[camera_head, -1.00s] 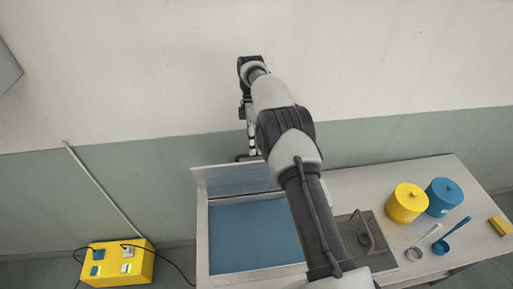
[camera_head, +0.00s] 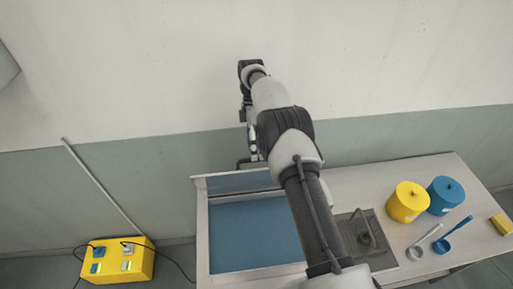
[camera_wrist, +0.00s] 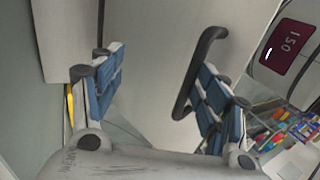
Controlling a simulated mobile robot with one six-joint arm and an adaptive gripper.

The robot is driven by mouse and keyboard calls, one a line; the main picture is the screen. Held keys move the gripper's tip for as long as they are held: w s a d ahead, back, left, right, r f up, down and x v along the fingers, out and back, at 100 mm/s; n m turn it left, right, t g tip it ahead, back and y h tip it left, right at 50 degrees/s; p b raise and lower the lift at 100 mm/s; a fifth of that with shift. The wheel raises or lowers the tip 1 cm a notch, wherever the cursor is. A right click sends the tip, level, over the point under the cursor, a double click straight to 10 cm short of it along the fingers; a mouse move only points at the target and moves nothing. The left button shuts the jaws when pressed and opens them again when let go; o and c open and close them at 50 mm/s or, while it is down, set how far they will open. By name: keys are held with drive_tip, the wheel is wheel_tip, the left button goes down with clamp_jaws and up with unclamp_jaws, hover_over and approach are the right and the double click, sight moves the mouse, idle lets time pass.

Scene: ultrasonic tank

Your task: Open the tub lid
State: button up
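The tub (camera_head: 203,240) stands at the left of the table with its blue interior uncovered. Its lid (camera_head: 205,184) is raised along the tub's back edge, steeply tilted. A dark bar handle (camera_head: 243,163) shows above the lid's top edge, and in the wrist view the handle (camera_wrist: 198,75) lies close to the right finger; I cannot tell if they touch. My gripper (camera_head: 251,142) is beyond the lid, partly hidden by my arm. In the wrist view my gripper (camera_wrist: 160,78) is open, its blue-padded fingers wide apart with nothing clamped between them.
Yellow (camera_head: 407,202) and blue (camera_head: 445,195) lidded pots, a blue ladle (camera_head: 452,236), a pale ladle (camera_head: 418,250) and a yellow block (camera_head: 501,225) are on the table's right. A yellow box (camera_head: 118,264) stands at left.

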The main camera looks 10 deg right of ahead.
drive_tip(key=shift+f, duration=0.3)
wheel_tip(320, 180, up, 11)
drive_tip(key=shift+f, duration=0.2)
drive_tip(key=c, duration=0.4)
drive_tip(key=shift+c, duration=0.2)
